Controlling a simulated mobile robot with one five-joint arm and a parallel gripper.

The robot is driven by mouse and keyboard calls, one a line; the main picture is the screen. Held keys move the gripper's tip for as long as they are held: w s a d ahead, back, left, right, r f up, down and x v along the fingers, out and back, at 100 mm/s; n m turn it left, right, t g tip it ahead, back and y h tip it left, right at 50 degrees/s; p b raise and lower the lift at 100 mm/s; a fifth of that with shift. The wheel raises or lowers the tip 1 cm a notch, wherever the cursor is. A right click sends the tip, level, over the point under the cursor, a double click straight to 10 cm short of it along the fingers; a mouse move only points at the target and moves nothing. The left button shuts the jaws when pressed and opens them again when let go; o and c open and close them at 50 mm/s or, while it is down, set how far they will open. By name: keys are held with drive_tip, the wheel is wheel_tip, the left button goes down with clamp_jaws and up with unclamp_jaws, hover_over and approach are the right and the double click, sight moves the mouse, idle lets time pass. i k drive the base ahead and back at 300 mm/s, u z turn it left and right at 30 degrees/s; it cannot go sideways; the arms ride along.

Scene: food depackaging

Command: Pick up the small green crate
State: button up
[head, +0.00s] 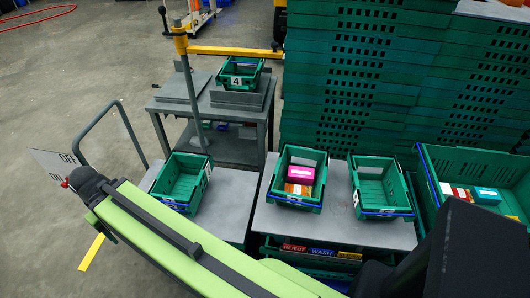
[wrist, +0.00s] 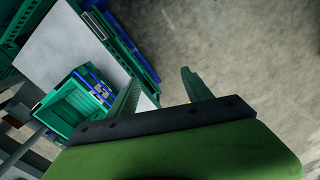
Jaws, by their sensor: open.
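Several small green crates show in the head view. An empty one (head: 172,177) sits on the left grey table. A second (head: 283,195) on the middle table holds a pink box and orange packets. A third, empty crate (head: 371,189) stands to its right.
A larger green crate (head: 432,201) with packages is at the right. Tall stacks of green crates (head: 350,75) rise behind the tables. A yellow bar (head: 235,51) on a post stands at the back left. The floor (head: 60,110) at left is mostly clear.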

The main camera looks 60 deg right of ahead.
sight(371, 192)
drive_tip(key=k, duration=0.5)
drive_tip(key=z, duration=3.3)
drive_tip(key=i, duration=0.1)
drive_tip(key=u, duration=0.35)
drive_tip(key=k, duration=0.7)
drive_tip(key=u, duration=0.2)
drive_tip(key=i, duration=0.7)
